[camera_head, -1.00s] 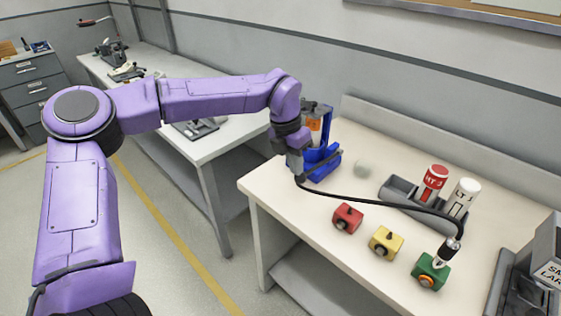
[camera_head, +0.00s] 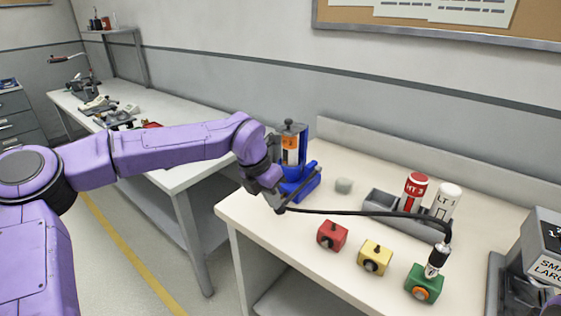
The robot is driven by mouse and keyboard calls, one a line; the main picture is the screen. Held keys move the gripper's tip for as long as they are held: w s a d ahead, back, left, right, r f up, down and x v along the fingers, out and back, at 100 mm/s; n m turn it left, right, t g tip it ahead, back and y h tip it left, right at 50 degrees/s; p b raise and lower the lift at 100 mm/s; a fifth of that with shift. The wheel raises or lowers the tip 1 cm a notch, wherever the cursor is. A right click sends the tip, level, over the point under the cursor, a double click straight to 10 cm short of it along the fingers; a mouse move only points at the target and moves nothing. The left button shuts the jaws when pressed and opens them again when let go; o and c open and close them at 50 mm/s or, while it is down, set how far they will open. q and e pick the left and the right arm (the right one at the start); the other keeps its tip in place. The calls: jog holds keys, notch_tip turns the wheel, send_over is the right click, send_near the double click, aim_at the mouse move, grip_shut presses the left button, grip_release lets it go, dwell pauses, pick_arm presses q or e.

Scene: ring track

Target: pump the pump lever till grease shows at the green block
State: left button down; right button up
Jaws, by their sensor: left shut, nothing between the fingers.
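The grease pump (camera_head: 292,147) stands near the bench's left end, with a blue body and an orange-marked cylinder. My left gripper (camera_head: 279,206) points down just left of and in front of the pump, close to the lever's lower end. It is shut and empty; whether it touches the lever I cannot tell. A black hose (camera_head: 370,212) runs from there to a nozzle (camera_head: 437,259) on the green block (camera_head: 428,278). The block has an orange ring on its front; I cannot make out grease. My right gripper is out of view.
A red block (camera_head: 332,236) and a yellow block (camera_head: 375,257) sit in a row with the green one. A grey tray (camera_head: 377,199) holds a red cartridge (camera_head: 414,192) and a white cartridge (camera_head: 445,203). A grey device (camera_head: 540,255) stands at the right.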

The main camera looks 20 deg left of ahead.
pick_arm(q)
jog(key=shift+s+f, duration=0.25)
jog(key=shift+f, duration=0.2)
jog(key=p+v, duration=0.3)
jog(key=v, duration=1.1)
jog(key=shift+r, duration=0.4)
jog(key=shift+a, duration=0.15)
jog(key=shift+f, duration=0.1)
